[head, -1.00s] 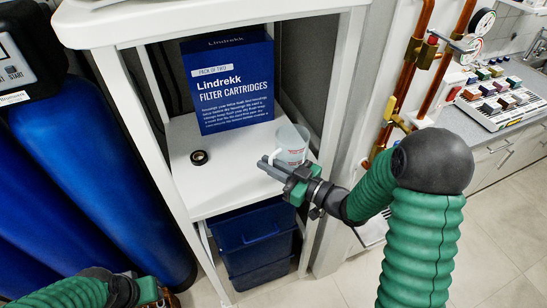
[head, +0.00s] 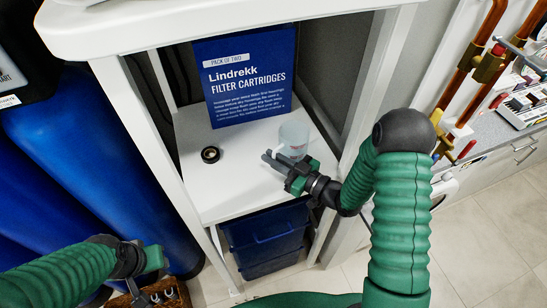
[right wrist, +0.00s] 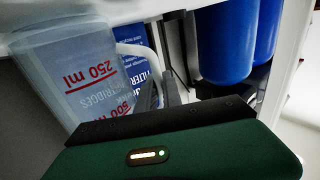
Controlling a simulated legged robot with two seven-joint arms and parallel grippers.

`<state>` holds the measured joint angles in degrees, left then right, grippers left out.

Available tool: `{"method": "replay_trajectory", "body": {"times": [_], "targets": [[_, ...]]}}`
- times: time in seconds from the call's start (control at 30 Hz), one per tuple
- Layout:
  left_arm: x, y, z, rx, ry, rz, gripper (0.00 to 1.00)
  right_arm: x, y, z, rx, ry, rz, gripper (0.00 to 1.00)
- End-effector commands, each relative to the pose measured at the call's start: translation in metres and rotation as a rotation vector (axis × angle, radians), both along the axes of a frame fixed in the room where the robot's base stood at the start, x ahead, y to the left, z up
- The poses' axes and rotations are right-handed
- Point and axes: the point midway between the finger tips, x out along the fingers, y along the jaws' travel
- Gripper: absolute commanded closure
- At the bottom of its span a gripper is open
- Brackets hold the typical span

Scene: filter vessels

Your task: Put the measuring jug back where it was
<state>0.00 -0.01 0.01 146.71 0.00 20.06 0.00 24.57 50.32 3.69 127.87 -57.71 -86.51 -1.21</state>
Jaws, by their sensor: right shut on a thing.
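The measuring jug (head: 294,136) is clear with red markings. It is at the right side of the white shelf (head: 235,190), in front of the filter cartridge box. I cannot tell whether its base touches the shelf. My right gripper (head: 272,160) is shut on the jug and partly hides its lower part. In the right wrist view, the jug (right wrist: 75,70) shows upside-down 250 ml and 500 ml marks, and its pale handle runs down toward the gripper. My left gripper (head: 150,292) is low at the lower left, away from the jug; its jaws are unclear.
A blue Lindrekk filter cartridge box (head: 245,80) stands at the back of the shelf. A small dark ring (head: 210,155) lies left of the jug. White frame posts bound the shelf. Blue bins (head: 262,240) are below, blue tanks (head: 85,150) left, copper pipes (head: 480,60) right.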

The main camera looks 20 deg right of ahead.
Motion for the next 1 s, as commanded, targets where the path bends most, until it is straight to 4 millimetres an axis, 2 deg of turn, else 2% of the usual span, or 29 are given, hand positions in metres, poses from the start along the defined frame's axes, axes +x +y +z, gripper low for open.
{"method": "replay_trajectory", "body": {"times": [0.23,0.27,0.4,0.77,0.87,1.0], "targets": [[0.0,0.0,0.0,0.0,0.0,0.0,0.64,-0.002,0.0,-0.005,-0.001,-0.002,-0.001,1.0],[0.0,0.0,0.0,0.0,0.0,0.0,0.64,-0.002,0.0,-0.005,-0.002,-0.001,-0.001,0.86],[0.0,0.0,0.0,0.0,0.0,0.0,0.64,-0.001,0.0,-0.005,0.0,-0.001,-0.001,0.68],[0.0,0.0,0.0,0.0,0.0,0.0,0.64,-0.002,-0.001,-0.005,-0.001,-0.002,-0.001,0.68],[0.0,0.0,-0.005,0.0,0.0,0.0,0.64,-0.011,-0.009,-0.007,-0.002,0.0,-0.004,0.68],[0.0,0.0,-0.018,0.0,0.0,0.0,0.64,-0.037,-0.027,-0.009,-0.002,0.0,-0.006,0.68]]}}
